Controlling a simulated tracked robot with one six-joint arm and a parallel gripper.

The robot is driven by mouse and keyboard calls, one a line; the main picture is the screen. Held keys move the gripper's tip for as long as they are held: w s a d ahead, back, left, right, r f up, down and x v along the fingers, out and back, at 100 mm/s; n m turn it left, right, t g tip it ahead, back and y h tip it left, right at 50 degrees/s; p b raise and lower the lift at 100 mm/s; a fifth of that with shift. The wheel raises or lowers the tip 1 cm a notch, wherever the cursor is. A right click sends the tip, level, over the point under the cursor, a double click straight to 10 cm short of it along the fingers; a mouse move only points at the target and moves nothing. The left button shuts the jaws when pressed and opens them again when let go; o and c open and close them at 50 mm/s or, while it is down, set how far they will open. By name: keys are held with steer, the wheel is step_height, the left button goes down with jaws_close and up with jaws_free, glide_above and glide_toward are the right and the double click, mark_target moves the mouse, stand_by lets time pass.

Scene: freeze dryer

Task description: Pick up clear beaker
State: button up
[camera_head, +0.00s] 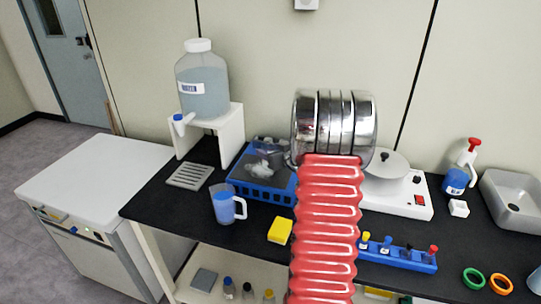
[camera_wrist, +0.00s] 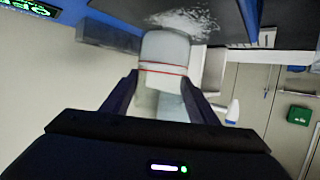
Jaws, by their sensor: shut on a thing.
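In the wrist view a pale, translucent beaker (camera_wrist: 165,50) with a thin red line around it sits between the two dark fingers of my gripper (camera_wrist: 161,76). The fingers are shut on its sides. Its far end is close to a white frosty patch (camera_wrist: 185,20) on a dark surface; I cannot tell whether they touch. In the head view my red ribbed arm and its metal rings cover the middle of the bench, and neither my gripper nor the held beaker can be made out there.
The black bench (camera_head: 165,220) carries a blue jug (camera_head: 226,205), a yellow sponge (camera_head: 280,230), a blue basket (camera_head: 262,191), a white balance-like device (camera_head: 405,203) and a blue tube rack (camera_head: 400,256). A water carboy (camera_head: 203,85) stands on a white stand.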

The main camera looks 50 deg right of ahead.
step_height(320, 180, up, 7)
steer(key=shift+r, duration=0.2)
stand_by(0.6)
stand_by(0.6)
